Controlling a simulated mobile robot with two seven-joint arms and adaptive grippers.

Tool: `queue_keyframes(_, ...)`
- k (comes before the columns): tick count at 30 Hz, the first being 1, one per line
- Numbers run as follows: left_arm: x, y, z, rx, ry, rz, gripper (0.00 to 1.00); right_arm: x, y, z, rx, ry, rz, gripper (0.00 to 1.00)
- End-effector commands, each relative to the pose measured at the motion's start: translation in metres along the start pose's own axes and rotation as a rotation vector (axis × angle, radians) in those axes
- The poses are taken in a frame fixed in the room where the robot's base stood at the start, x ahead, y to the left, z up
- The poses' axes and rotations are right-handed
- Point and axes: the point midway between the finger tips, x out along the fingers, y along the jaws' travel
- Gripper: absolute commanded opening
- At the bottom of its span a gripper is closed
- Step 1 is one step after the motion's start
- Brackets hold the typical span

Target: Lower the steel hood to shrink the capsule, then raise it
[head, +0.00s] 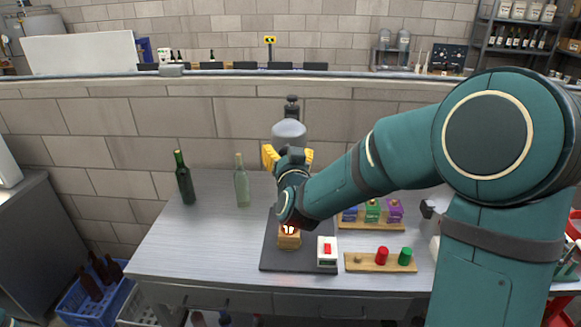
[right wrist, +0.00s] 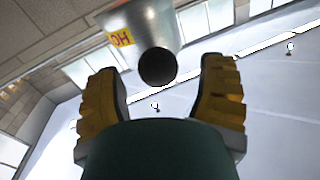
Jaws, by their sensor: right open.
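The steel hood (head: 289,131) is a grey dome on a dark stand at the back of the table. My right gripper (head: 289,158) is just in front of and below it, its yellow fingers open and empty. In the right wrist view the hood (right wrist: 150,20) carries a yellow "HOT" label. A round black knob (right wrist: 157,67) shows between the spread fingers of the gripper (right wrist: 160,85), with a gap on each side. My arm hides the space below the hood, and I cannot see the capsule. My left gripper is out of view.
A dark green bottle (head: 185,180) and a pale clear bottle (head: 241,182) stand at the left. A wooden block (head: 289,240) and a white box with a red switch (head: 327,252) sit on the dark base plate (head: 272,257). Wooden racks (head: 376,263) hold coloured pieces at the right.

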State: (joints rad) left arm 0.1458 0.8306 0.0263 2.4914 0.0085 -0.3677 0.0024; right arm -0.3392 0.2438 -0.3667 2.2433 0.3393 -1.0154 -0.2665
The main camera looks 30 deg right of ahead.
Motion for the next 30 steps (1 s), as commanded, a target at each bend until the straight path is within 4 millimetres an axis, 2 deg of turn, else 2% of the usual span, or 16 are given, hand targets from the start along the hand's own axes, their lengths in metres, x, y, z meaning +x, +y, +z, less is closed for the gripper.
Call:
queue_keyframes(9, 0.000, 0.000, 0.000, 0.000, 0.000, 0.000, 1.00, -0.065, -0.001, -0.001, 0.003, 0.001, -0.003, 0.69)
queue_keyframes(15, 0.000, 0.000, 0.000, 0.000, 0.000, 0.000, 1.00, -0.093, -0.001, -0.001, 0.002, 0.002, -0.003, 0.69)
queue_keyframes(21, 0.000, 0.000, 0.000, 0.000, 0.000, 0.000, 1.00, -0.103, 0.000, -0.001, 0.001, 0.002, -0.001, 0.69)
queue_keyframes(30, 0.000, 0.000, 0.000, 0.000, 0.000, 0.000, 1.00, -0.104, 0.000, -0.001, 0.001, 0.002, -0.001, 0.69)
